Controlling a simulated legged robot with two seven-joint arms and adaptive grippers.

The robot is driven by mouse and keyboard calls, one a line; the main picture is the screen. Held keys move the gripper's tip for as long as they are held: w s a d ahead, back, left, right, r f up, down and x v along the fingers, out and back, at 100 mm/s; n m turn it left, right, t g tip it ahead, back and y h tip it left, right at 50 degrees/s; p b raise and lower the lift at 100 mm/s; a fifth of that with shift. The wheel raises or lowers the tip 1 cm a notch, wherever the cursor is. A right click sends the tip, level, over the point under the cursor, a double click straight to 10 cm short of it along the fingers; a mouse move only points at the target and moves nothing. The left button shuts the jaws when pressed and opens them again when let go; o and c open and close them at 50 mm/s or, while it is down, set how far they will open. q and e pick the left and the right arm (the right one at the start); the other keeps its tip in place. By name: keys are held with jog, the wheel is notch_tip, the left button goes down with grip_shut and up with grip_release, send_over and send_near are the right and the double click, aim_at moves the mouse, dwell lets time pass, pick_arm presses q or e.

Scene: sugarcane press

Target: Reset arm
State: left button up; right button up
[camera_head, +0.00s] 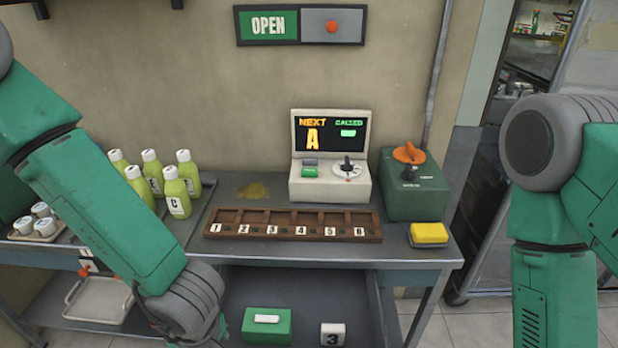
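My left arm (110,210) comes in from the left and slopes down to the bottom edge, in front of the bottles. My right arm (550,240) hangs down along the right side, apart from the bench. Both arms leave the picture at the bottom, and neither gripper shows. The grey display machine (330,190) stands on the bench and reads "NEXT A" and "CALLED". A brown numbered rack (290,218) lies in front of it, with slots labelled 1 to 6.
Several green-yellow bottles (176,192) stand at the left, next to white-lidded cups (42,218). A green box with an orange knob (412,185) and a yellow sponge (428,234) are at the right.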

pick_arm(q)
jog(key=s+a+f+m+h, duration=0.1)
jog(key=s+a+f+m, duration=0.45)
jog(key=s+m, duration=0.2)
jog(key=s+a+f+m, duration=0.5)
jog(key=s+a+m, duration=0.1)
jog(key=s, duration=0.2)
notch_tip(320, 180, down, 9)
jog(key=w+m+b, duration=0.1)
jog(key=b, duration=0.9)
jog(key=shift+w+d, duration=0.2)
jog(key=shift+d, duration=0.25)
